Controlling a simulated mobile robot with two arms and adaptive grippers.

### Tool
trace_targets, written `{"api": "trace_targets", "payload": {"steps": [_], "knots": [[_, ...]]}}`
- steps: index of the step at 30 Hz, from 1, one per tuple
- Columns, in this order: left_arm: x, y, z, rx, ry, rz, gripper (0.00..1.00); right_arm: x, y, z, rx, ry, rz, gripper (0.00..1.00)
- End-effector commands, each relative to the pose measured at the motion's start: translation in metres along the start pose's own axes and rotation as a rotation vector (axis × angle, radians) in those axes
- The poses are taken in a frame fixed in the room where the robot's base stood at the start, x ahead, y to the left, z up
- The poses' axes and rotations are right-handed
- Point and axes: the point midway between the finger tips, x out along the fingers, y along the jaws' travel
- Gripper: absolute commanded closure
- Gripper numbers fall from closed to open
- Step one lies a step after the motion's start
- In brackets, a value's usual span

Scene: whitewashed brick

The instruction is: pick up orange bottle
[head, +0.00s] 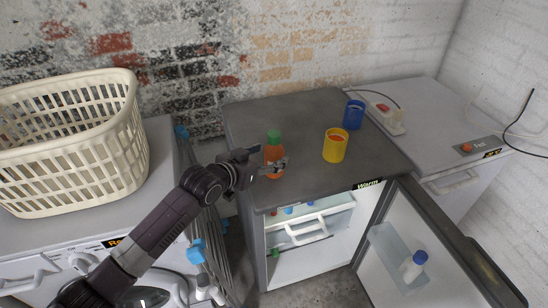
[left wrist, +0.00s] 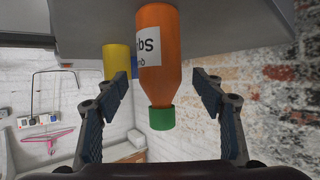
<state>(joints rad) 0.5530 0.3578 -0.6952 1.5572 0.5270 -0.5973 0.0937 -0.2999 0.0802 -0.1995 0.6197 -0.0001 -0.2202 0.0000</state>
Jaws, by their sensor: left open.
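The orange bottle (head: 274,153) with a green cap stands upright on the dark top of the small fridge (head: 300,107), near its left edge. My left gripper (head: 268,161) is at the bottle, with its fingers open on either side of it. In the left wrist view, which is upside down, the orange bottle (left wrist: 160,60) shows a white label and lies between the two open fingers (left wrist: 163,88). Gaps show on both sides there, and the fingers do not close on it. My right gripper is not in view.
A yellow cup (head: 335,146) and a blue cup (head: 354,114) stand right of the bottle. The fridge door (head: 420,240) hangs open at the front. A cream laundry basket (head: 70,150) sits on the left machine, with a folded drying rack (head: 205,215) beside it.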

Motion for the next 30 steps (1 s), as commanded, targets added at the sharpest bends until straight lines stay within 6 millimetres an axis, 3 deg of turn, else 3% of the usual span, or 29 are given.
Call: {"api": "trace_targets", "payload": {"steps": [7,17,30], "knots": [[0.028,0.000,-0.002,0.000,-0.001,0.000,0.38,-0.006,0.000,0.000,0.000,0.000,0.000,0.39],[0.033,0.000,-0.001,0.001,-0.001,0.000,0.38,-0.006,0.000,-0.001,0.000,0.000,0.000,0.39],[0.033,0.000,-0.001,0.000,-0.001,0.000,0.84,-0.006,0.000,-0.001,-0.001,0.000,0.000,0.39]]}}
